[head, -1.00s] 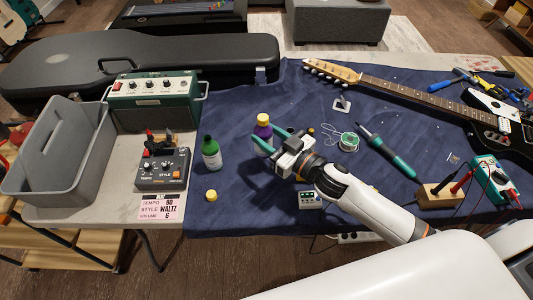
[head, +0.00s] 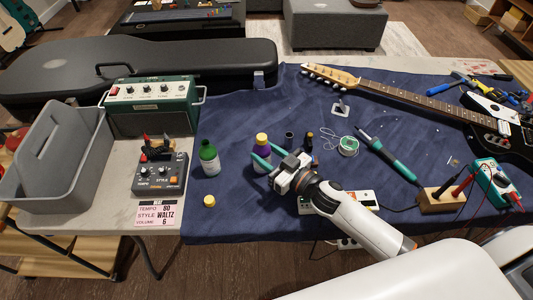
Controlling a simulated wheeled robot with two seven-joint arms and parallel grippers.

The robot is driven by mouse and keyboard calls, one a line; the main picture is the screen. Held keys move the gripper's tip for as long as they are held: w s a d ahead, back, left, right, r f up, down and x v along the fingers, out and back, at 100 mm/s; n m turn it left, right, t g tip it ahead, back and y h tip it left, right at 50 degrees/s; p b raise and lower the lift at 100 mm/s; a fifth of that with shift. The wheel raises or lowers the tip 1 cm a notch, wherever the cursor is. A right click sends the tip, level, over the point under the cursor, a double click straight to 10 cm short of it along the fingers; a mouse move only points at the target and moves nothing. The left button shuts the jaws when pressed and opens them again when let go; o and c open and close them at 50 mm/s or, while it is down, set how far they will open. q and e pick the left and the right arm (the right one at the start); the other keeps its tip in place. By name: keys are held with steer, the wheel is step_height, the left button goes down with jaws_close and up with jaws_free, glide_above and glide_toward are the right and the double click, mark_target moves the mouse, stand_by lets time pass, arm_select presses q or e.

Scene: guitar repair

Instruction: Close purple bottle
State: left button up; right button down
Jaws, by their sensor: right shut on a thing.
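The purple bottle (head: 262,153) has a yellow cap at its top (head: 262,138) and is upright over the blue cloth, left of centre. My right gripper (head: 264,158) comes in from the lower right. Its teal fingers are shut around the bottle's body, and they hide part of it. I cannot tell whether the bottle's base touches the cloth or how tightly the cap sits. A second, loose yellow cap (head: 209,201) lies on the cloth near its front left. My left gripper is not in view.
A green bottle (head: 209,158) with a dark top stands to the left. A control box (head: 161,174), a green amplifier (head: 150,105) and a grey caddy (head: 60,160) are further left. Small dark containers (head: 289,138), a solder spool (head: 348,146) and a soldering iron (head: 390,150) lie to the right.

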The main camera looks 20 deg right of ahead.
steer(key=shift+f, duration=0.2)
steer(key=c, duration=0.8)
jaws_free()
steer(key=shift+r, duration=0.1)
steer(key=shift+r, duration=0.15)
steer(key=b+v, duration=0.1)
steer(key=v, duration=0.9)
steer(key=shift+s+d, duration=0.1)
steer(key=shift+s, duration=0.15)
steer(key=shift+v, duration=0.75)
